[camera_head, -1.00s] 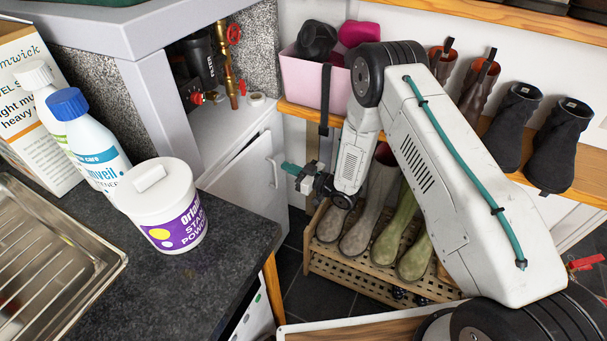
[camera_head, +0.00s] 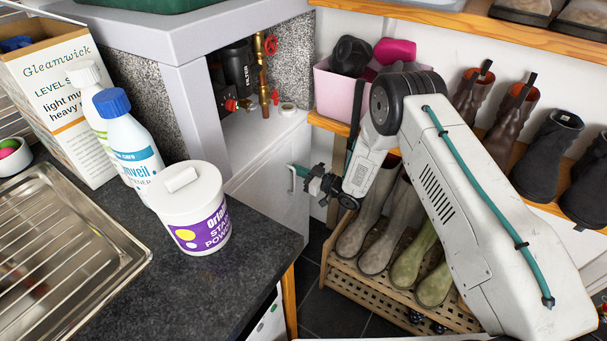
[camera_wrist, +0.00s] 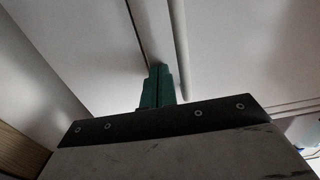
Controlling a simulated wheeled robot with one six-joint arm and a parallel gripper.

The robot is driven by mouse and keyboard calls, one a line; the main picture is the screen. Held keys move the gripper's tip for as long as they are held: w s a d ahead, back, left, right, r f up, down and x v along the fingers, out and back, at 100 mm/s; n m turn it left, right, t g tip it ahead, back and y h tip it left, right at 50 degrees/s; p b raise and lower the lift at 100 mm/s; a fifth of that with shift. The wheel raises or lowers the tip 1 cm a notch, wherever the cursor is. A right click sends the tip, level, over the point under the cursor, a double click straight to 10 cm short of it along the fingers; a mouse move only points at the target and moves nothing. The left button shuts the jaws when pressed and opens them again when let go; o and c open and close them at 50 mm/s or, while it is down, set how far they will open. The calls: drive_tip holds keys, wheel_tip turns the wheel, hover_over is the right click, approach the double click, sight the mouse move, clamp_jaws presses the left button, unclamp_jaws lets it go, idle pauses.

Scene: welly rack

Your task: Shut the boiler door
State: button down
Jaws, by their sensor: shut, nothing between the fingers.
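The boiler casing (camera_head: 186,108) stands behind the worktop, with its upper compartment open on a filter and pipes. Below is the white boiler door (camera_head: 262,184) with a pale bar handle (camera_head: 292,180). The door looks close to its frame; I cannot tell if it is fully flush. My gripper (camera_head: 296,170) is shut and empty, its teal fingertips at the door's handle side. In the wrist view the shut fingers (camera_wrist: 157,86) point at a white panel, beside a dark seam and just left of the handle bar (camera_wrist: 178,50). I cannot tell whether they touch.
A worktop with a white tub (camera_head: 190,207), bottles and a metal sink (camera_head: 65,250) is at left. A wooden rack (camera_head: 385,290) with wellies stands below my arm. A pink bin (camera_head: 335,92) and boots sit on the shelf behind. Dark floor shows between worktop and rack.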

drive_tip(key=shift+w+a+r, duration=0.2)
drive_tip(key=shift+a, duration=0.05)
